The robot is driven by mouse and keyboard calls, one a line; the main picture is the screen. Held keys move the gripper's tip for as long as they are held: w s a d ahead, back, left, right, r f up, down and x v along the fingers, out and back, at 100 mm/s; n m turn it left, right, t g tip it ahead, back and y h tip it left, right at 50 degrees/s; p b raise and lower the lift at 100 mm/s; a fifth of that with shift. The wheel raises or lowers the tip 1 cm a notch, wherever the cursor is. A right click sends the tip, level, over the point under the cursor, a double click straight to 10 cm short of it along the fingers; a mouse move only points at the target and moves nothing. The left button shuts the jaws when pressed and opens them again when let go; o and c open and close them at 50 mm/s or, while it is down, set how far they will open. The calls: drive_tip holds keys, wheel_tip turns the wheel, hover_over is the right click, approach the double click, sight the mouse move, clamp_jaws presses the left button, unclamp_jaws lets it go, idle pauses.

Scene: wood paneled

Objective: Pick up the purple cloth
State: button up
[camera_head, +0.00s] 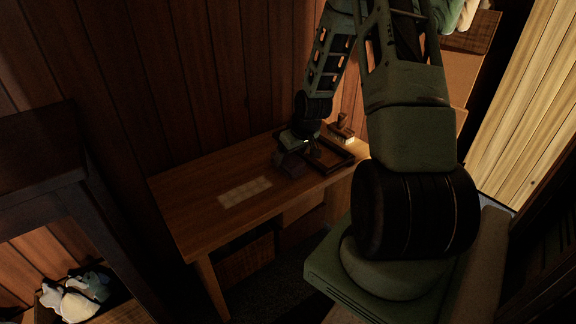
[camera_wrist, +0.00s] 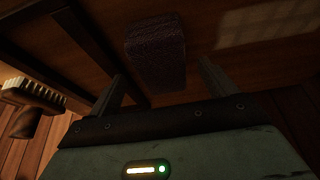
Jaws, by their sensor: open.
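The purple cloth (camera_wrist: 157,50) is a dark, textured folded block lying on the wooden table. In the wrist view it lies ahead of my gripper (camera_wrist: 162,72), between the lines of its two fingers. The fingers are spread, with nothing visibly clamped between them. In the head view my gripper (camera_head: 296,150) reaches down over the table beside a dark wooden frame or tray (camera_head: 333,160). I cannot tell how far the fingertips are above the table.
The wooden table (camera_head: 190,215) stands against a paneled wall. A wooden-handled brush (camera_head: 341,131) lies behind the tray; it also shows at left in the wrist view (camera_wrist: 35,95). A pale window-like patch (camera_head: 245,191) marks clear tabletop to the left. A dark shelf (camera_head: 40,160) stands at far left.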

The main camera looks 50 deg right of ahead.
sight(289, 157)
drive_tip(key=shift+w+b+x, duration=0.25)
drive_tip(key=shift+b+x, duration=0.35)
drive_tip(key=shift+x, duration=1.35)
drive_tip(key=shift+f, duration=0.1)
drive_tip(key=c, duration=1.1)
